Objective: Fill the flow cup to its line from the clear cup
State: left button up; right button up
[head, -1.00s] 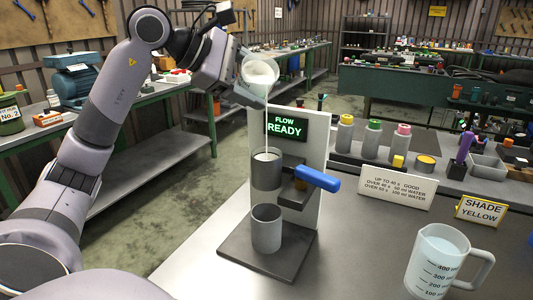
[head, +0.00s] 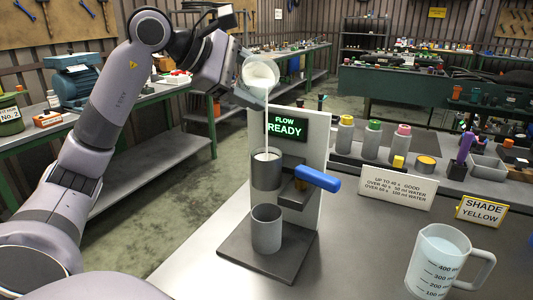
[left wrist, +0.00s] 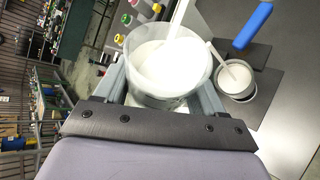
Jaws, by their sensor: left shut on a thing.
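My left gripper (head: 250,95) is shut on the clear cup (head: 261,73) and holds it tilted above the flow stand. A thin white stream runs from the cup's lip down into the flow cup (head: 266,172). In the left wrist view, the clear cup (left wrist: 165,85) sits between the fingers with white liquid in it. The flow cup (left wrist: 234,80) shows white liquid inside; its line cannot be made out. A grey receiving cup (head: 266,232) stands on the base below the flow cup. The display (head: 287,128) reads FLOW READY. My right gripper is not in view.
A blue handle (head: 318,179) sticks out to the right of the flow stand. A measuring jug (head: 437,262) with liquid stands at the front right. Signs (head: 397,187) and several capped bottles (head: 373,139) stand behind. The table between stand and jug is clear.

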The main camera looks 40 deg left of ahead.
pick_arm(q)
jog(key=shift+f+m, duration=0.1)
jog(key=shift+m, duration=0.2)
dwell(0.9)
jog(key=shift+y, duration=0.3)
dwell(0.7)
